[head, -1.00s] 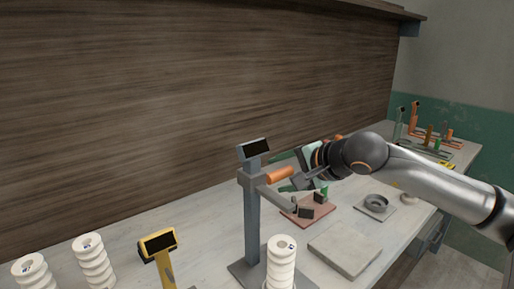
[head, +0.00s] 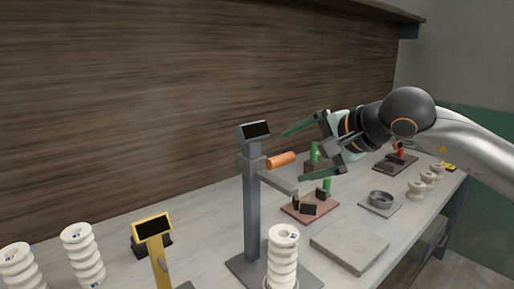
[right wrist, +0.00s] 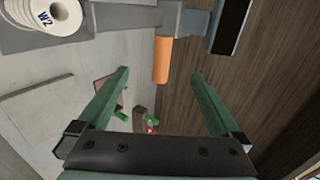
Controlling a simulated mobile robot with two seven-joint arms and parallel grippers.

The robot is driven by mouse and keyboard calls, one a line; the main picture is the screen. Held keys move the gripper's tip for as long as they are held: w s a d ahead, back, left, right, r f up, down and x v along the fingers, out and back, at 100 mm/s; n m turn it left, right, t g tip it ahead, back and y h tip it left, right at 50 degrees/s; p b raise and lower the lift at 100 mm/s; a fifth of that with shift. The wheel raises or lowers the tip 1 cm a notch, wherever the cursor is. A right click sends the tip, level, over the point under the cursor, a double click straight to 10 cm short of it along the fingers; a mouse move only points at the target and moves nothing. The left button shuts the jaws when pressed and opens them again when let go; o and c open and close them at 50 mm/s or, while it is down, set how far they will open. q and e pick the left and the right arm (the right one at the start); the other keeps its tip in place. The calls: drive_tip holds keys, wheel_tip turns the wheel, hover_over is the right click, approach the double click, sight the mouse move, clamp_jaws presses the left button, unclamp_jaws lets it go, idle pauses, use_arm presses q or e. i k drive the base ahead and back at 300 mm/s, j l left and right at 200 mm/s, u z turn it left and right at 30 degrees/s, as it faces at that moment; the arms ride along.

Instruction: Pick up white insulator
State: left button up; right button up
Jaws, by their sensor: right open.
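One ribbed white insulator (head: 283,262) stands upright in front of the grey post stand, its foot cut off by the frame. Two more white insulators, one at the far left (head: 16,268) and one beside it (head: 82,256), stand at the front left. My right gripper (head: 292,156) is open and empty, its green fingers spread either side of the orange cylinder's height, above and behind the front insulator. In the right wrist view, an insulator top marked W2 (right wrist: 50,14) shows at the upper left, outside the fingers (right wrist: 160,73). My left gripper is not in view.
The grey post stand (head: 252,215) with a small display and orange cylinder (head: 281,160) rises close to my right fingers. A yellow stand (head: 156,250) is between the insulators. A grey slab (head: 349,247), a reddish board (head: 310,207) and small cream pieces (head: 416,190) lie to the right.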

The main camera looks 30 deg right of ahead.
sight(284, 243)
drive_tip(key=k+l, duration=0.15)
drive_tip(key=k, duration=0.85)
